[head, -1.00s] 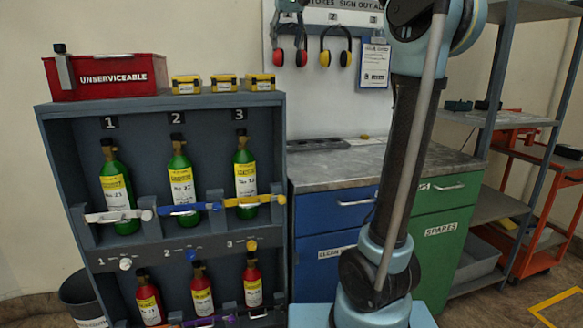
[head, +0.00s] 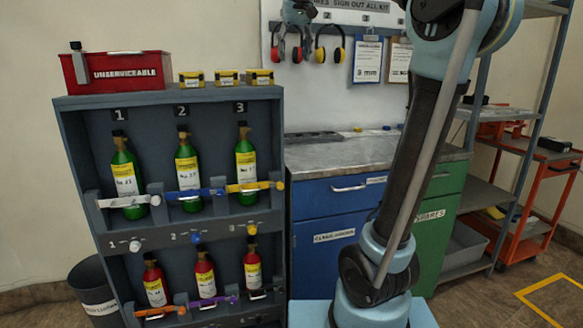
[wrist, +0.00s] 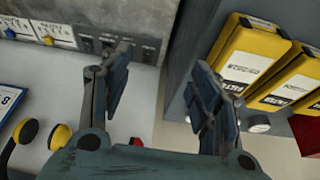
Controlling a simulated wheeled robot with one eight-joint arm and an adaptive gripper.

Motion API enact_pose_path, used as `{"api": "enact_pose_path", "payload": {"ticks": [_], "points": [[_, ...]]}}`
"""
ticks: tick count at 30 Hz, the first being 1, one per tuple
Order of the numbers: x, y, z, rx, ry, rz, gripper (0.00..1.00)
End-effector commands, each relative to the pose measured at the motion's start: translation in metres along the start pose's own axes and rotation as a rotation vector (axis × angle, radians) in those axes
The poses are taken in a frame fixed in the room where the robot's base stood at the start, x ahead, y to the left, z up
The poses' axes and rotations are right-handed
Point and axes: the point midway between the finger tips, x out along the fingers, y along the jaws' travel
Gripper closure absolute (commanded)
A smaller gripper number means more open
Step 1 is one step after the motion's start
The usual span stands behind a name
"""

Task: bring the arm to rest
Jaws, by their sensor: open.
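My gripper (wrist: 163,92) is open in the wrist view. Its two dark fingers are wide apart, with nothing between them. A pale wall and the edge of a grey panel with switches lie behind the fingers. In the head view my arm rises from its base at the lower right and leaves the picture at the top. A part of my arm's end (head: 298,12) shows at the top edge, in front of the board with ear defenders; its fingers are not clear there.
A grey rack (head: 70,150) holds green and red bottles. A red UNSERVICEABLE box (head: 115,71) and yellow cases (head: 226,77) stand on top. A workbench (head: 340,152) is behind my arm. Ear defenders (head: 330,42) and clipboards (head: 367,60) hang above. An orange trolley (head: 530,150) stands right.

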Motion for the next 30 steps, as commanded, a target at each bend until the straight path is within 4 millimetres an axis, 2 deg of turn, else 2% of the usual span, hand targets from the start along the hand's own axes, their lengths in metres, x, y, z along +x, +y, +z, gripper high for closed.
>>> {"api": "enact_pose_path", "payload": {"ticks": [5,11,17,21,30], "points": [[0.027,0.021,0.035,0.023,-0.016,0.012,0.44],[0.078,0.051,0.103,0.061,-0.044,0.028,0.44],[0.138,0.077,0.182,0.100,-0.074,0.042,0.44],[0.183,0.090,0.242,0.127,-0.094,0.051,0.44],[0.285,0.104,0.380,0.184,-0.139,0.062,0.44]]}}
